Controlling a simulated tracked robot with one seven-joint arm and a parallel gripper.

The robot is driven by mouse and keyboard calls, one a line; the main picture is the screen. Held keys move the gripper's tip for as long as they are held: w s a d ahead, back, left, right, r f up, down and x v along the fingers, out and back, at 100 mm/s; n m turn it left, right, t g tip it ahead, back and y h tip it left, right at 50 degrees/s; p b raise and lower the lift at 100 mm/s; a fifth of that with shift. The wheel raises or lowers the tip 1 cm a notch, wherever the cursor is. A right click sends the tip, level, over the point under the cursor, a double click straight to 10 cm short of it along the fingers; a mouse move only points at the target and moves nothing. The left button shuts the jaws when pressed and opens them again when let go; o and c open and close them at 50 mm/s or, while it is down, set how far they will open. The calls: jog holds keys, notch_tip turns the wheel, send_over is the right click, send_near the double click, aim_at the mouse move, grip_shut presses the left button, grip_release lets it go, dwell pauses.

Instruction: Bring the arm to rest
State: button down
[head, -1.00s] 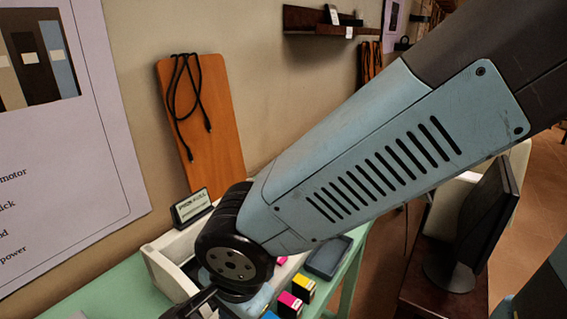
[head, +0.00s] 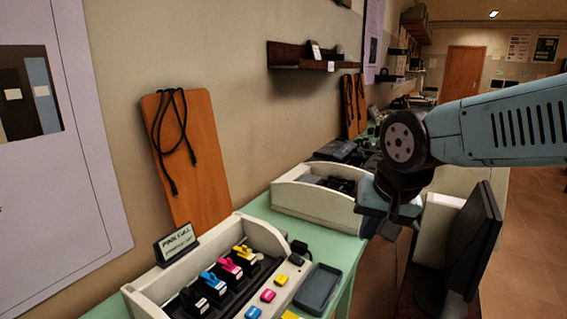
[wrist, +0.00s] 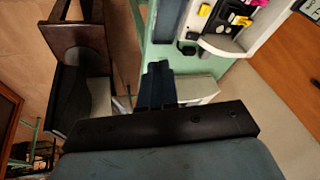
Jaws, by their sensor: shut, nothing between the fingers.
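My blue-grey arm (head: 515,125) reaches in from the right of the head view and bends down at a black wrist joint. My gripper (head: 387,233) hangs below that joint, pointing down, in front of the right end of a white tray (head: 312,204). Its fingers are closed together and hold nothing. In the wrist view the shut fingers (wrist: 157,72) show dark at the centre, beside the green table (wrist: 165,35).
A monitor (head: 474,240) stands at the right, close to my arm. An orange board (head: 188,160) leans on the wall.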

jog(key=s+d+r+n+t+h, duration=0.1)
jog(key=s+d+r+n, duration=0.1)
jog(key=d, duration=0.5)
jog(key=shift+s+d+r, duration=0.3)
jog(key=shift+s+r, duration=0.5)
jog(key=shift+r, duration=0.1)
